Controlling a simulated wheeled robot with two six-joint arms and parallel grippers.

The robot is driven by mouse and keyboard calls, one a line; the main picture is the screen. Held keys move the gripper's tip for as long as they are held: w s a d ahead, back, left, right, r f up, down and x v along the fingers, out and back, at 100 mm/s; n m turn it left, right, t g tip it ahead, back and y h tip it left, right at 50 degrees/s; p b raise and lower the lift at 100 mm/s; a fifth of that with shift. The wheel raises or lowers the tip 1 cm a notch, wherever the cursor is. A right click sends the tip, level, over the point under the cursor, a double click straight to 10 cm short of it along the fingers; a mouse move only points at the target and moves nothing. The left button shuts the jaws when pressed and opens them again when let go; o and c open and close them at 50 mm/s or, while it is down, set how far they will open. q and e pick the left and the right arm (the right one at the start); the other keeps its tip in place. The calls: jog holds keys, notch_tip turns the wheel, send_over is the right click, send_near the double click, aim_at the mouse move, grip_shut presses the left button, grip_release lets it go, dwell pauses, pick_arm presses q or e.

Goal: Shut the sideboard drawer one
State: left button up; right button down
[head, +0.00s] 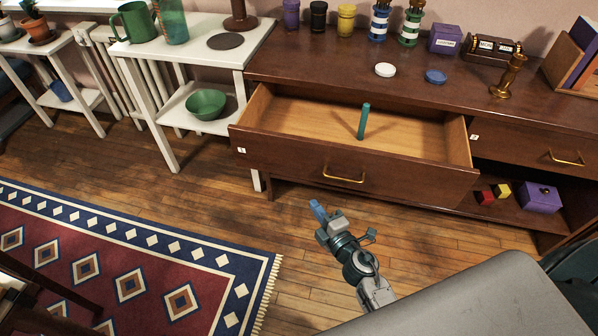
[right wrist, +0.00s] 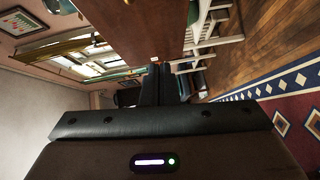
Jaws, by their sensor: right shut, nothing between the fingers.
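Drawer one (head: 290,155) of the brown sideboard (head: 310,65) is pulled well out, with a small number label on its left front corner. A brass bar handle (head: 344,177) is on its front. My left gripper is not in view.
A second drawer (head: 545,149) at the right is shut, above an open shelf with a purple box (head: 540,197). A white side table (head: 205,60) with a green bowl (head: 206,104) stands left of the sideboard. A patterned rug (head: 130,260) lies at lower left.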

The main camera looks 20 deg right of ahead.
notch_tip(320, 180, up, 3)
jog(key=n, duration=0.1)
jog(key=p, duration=0.1)
send_near(293, 157)
jog(key=w+a, duration=0.2)
jog(key=a, duration=0.1)
jog(key=w, duration=0.1)
jog(key=w+d, duration=0.1)
jog(key=w, duration=0.1)
jog(key=shift+d+f+y, duration=0.15)
jog(key=shift+f+y, duration=0.15)
jog(key=shift+f, duration=0.05)
jog(key=shift+w+d, duration=0.35)
jog(key=shift+w, duration=0.1)
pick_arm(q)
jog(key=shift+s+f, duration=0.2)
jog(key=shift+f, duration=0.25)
pick_arm(e)
jog(key=shift+w, duration=0.15)
